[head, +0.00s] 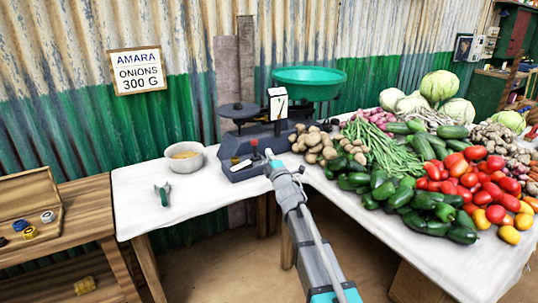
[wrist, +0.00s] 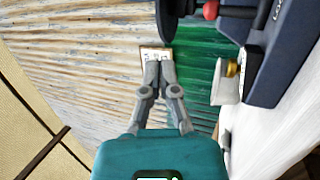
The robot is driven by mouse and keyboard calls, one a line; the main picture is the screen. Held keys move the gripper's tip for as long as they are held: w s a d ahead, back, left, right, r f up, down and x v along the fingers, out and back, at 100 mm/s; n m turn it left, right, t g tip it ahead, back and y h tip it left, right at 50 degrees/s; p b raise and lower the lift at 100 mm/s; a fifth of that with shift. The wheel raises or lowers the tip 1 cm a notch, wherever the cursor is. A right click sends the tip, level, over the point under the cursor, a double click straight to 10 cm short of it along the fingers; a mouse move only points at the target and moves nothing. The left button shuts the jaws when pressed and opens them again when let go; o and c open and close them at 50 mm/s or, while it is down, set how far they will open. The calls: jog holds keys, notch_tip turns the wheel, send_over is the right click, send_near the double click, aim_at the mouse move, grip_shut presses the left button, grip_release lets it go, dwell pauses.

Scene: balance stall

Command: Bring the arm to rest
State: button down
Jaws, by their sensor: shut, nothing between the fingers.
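My arm reaches from the bottom of the head view up to the front of the balance scale (head: 243,172). My gripper (head: 268,153) is at its far end, small and partly hidden by my own wrist there. In the wrist view my gripper (wrist: 158,66) shows its two grey fingers together, with nothing held between them. The small sign (wrist: 155,51) on the corrugated wall shows behind the fingertips. The scale's dark body (wrist: 285,60) is on the right of the wrist view; whether the gripper touches it I cannot tell.
The scale has a green pan (head: 310,76). Potatoes (head: 312,143), green peppers (head: 425,205) and tomatoes (head: 480,180) crowd the right. A wooden tray (head: 18,195) lies left.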

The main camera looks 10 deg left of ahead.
jog(key=s+d+f+m+g+h, duration=0.45)
jog(key=d+f+m, duration=0.3)
jog(key=d, duration=0.25)
jog(key=s+d+f+m+g+h, duration=0.3)
jog(key=s+d+f+m+h, duration=0.1)
jog(key=d+f+m+h, duration=0.35)
jog(key=s+d+f+m+g+y, duration=0.1)
jog(key=s+d+f+m+g, duration=0.25)
jog(key=s, duration=0.55)
jog(key=s+d+f+m+g, duration=0.2)
jog(key=s+f+g, duration=0.15)
jog(key=s, duration=0.45)
jog(key=s+d+f+m+g+y, duration=0.1)
jog(key=s+d+f+m+g, duration=0.15)
jog(key=s+g, duration=0.45)
notch_tip(320, 180, up, 28)
jog(key=s+t+p, duration=0.1)
jog(key=t+p, duration=0.1)
jog(key=p, duration=2.6)
jog(key=shift+s+d, duration=0.15)
jog(key=shift+d, duration=0.15)
jog(key=shift+a, duration=0.1)
